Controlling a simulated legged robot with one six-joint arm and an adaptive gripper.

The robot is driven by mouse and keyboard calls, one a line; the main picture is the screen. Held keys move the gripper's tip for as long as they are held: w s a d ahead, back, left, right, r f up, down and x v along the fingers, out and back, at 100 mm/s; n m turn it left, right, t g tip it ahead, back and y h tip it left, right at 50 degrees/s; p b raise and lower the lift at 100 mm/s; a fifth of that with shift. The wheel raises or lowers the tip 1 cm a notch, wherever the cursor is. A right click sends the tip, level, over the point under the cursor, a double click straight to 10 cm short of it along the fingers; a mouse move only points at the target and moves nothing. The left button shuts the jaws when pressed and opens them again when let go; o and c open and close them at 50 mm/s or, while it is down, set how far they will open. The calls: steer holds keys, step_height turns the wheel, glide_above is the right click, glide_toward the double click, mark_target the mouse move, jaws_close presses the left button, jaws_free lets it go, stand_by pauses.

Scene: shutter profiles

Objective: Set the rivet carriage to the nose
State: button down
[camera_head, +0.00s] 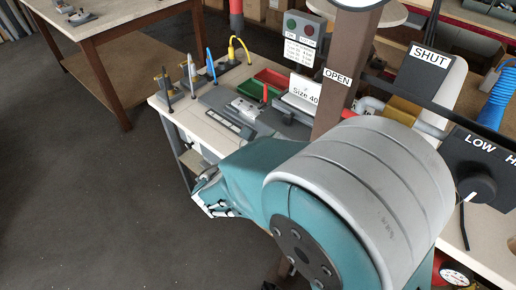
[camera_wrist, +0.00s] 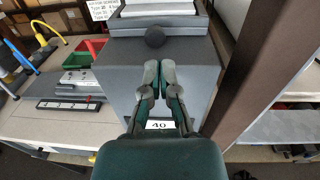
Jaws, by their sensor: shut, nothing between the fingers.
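No part is clearly marked as the rivet carriage or the nose, so I cannot tell which they are. In the wrist view, a large grey block (camera_wrist: 117,65) with a dark round knob (camera_wrist: 155,38) stands ahead. My gripper (camera_wrist: 160,68) is shut and empty. Its fingertips show in front of the block, just below the knob; I cannot tell whether they touch. A white "40" label (camera_wrist: 159,125) shows between the fingers. A flat dark plate with a light strip (camera_wrist: 70,105) lies left on the bench; it also shows in the head view (camera_head: 225,124). My arm hides much of the head view.
A brown post (camera_head: 334,105) stands right of the block, also in the wrist view (camera_wrist: 262,65). Red and green bins (camera_head: 268,83), upright tools (camera_head: 209,64) and a button box (camera_head: 303,27) are at the back. A dial panel (camera_head: 482,165) is at right. Open floor lies left.

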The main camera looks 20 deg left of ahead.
mark_target(288, 122)
steer(key=shift+x, duration=2.25)
steer(key=shift+x, duration=1.3)
steer(key=shift+s+r, duration=0.1)
